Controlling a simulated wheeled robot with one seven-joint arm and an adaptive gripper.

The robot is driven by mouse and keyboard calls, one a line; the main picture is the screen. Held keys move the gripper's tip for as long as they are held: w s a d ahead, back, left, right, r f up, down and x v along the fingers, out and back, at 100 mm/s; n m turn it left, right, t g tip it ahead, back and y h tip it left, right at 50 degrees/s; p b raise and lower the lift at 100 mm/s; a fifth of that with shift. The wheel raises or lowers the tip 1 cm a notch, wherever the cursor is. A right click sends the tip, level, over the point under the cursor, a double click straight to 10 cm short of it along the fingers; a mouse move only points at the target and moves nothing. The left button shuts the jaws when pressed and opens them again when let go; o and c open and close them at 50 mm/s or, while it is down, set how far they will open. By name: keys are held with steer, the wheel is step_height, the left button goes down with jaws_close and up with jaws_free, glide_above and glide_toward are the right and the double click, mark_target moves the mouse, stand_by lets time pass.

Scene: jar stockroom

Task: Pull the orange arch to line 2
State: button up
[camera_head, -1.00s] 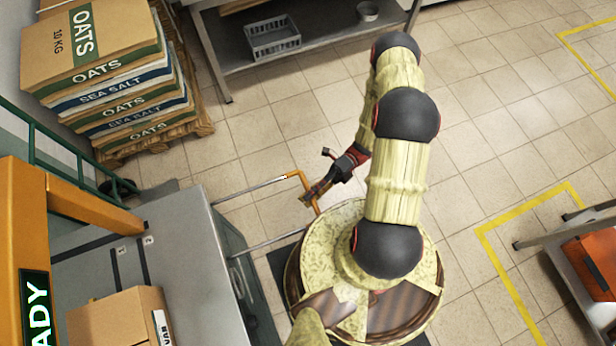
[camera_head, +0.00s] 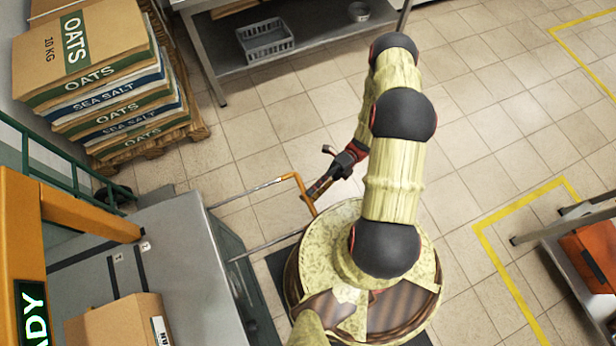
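The orange arch (camera_head: 90,215) stands at the left over a grey bench top (camera_head: 180,240); part of it is cut off by the left edge. A green-lit sign (camera_head: 35,315) on it ends in "DY". Two small number tags (camera_head: 145,246) with dark lines lie on the bench top; the numbers are too small to read surely. An orange bar handle (camera_head: 299,182) sits on metal rods (camera_head: 245,193) sticking out from the bench. My gripper (camera_head: 308,196) is at this handle, its fingers overlapping the bar. Whether they are closed on it is unclear.
A cardboard box (camera_head: 120,320) sits on the bench top. Stacked oats and sea salt sacks (camera_head: 90,60) stand on a pallet (camera_head: 160,140) behind. A shelf with a grey crate (camera_head: 265,40) is at the back. A cart with an orange box (camera_head: 590,260) stands right. Tiled floor between is clear.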

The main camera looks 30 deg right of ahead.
steer(key=v, duration=1)
stand_by(0.3)
